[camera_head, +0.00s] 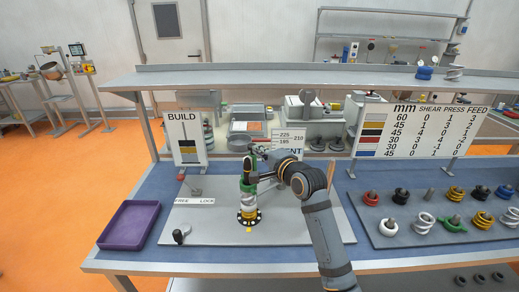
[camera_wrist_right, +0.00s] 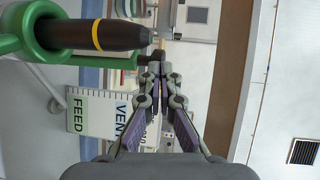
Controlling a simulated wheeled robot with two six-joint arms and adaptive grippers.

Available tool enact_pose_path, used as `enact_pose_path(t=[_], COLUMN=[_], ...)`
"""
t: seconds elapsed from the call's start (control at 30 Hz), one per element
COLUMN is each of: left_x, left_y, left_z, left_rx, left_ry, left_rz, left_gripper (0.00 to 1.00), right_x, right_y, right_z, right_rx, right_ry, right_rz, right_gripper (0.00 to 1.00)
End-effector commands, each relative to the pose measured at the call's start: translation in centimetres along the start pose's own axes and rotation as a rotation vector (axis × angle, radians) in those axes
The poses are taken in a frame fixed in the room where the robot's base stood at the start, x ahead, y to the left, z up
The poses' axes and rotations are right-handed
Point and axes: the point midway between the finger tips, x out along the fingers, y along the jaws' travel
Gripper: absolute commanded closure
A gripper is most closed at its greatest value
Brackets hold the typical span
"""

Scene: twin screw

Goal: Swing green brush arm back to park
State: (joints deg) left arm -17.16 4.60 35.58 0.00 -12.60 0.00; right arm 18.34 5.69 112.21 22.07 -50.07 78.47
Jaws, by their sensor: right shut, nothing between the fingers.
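The green brush arm (camera_head: 247,186) is at the machine's column in the middle of the grey base plate, above a white and yellow coil stack (camera_head: 248,212). In the right wrist view its green ring (camera_wrist_right: 35,45) surrounds a dark shaft with a yellow band (camera_wrist_right: 112,35), at upper left. A green bar (camera_wrist_right: 105,62) runs behind the shaft toward my fingertips. My right gripper (camera_head: 264,152) is beside the column top, shut and empty. Its fingers show in the wrist view (camera_wrist_right: 159,75); whether they touch the bar, I cannot tell. My left gripper is out of view.
A purple tray (camera_head: 104,225) lies at left. A small lever (camera_head: 181,235) and a FREE/LOCK plate (camera_head: 194,201) are on the base plate (camera_head: 300,237). Several coils and knobs fill the right board (camera_head: 400,238). Sign boards (camera_head: 420,128) and a shelf (camera_head: 300,75) stand behind.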

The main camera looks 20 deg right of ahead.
Motion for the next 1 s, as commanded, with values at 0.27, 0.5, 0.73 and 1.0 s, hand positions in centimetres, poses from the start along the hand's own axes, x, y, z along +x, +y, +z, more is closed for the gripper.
enact_pose_path(t=[0.27, 0.5, 0.73, 1.0], left_x=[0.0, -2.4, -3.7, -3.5], left_y=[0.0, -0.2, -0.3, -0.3], left_z=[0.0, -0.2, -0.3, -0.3], left_rx=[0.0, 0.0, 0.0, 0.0], left_ry=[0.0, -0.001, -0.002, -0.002], left_rz=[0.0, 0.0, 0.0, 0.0], left_gripper=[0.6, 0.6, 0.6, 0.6], right_x=[0.2, 2.3, 5.5, 5.8], right_y=[0.1, -1.0, -1.0, -0.8], right_z=[0.0, 0.9, 1.5, 1.5], right_rx=[0.0, 0.008, 0.001, 0.001], right_ry=[0.0, -0.002, 0.0, 0.001], right_rz=[0.0, 0.002, 0.001, 0.001], right_gripper=[1.0, 1.0, 1.0, 1.0])
